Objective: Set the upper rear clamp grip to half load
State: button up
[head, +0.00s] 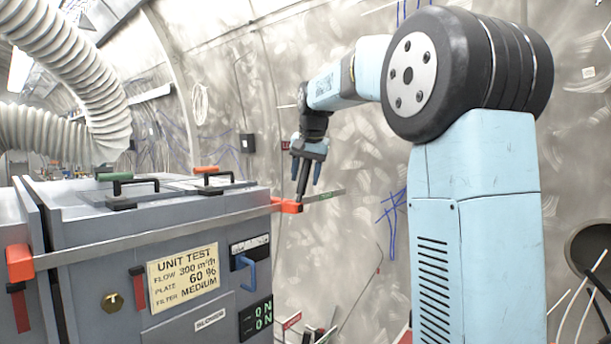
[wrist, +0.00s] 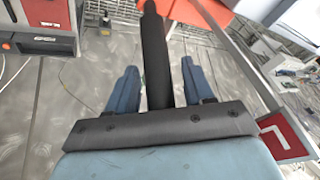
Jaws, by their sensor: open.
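A steel bar clamp (head: 160,235) runs across the front of the grey unit, with an orange head (head: 287,205) at its right end. A black grip (head: 302,185) rises from that head toward my gripper. My gripper (head: 308,165) points down over it, above the right corner of the unit. In the wrist view the black grip (wrist: 154,40) runs between the two blue fingers of my gripper (wrist: 159,85), with gaps on both sides. The fingers are open. An orange part (wrist: 200,12) shows beyond the fingertips. No load reading is legible on the clamp.
The grey unit carries a cream card (head: 184,275) reading 300, 60 % and MEDIUM. Green (head: 117,177) and red (head: 207,169) topped fittings stand on its lid. Another orange clamp head (head: 19,262) is at the left. Ribbed hoses (head: 75,60) hang upper left.

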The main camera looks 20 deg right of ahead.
jog(key=shift+f, duration=0.15)
jog(key=shift+c, duration=0.2)
grip_shut()
dwell(0.4)
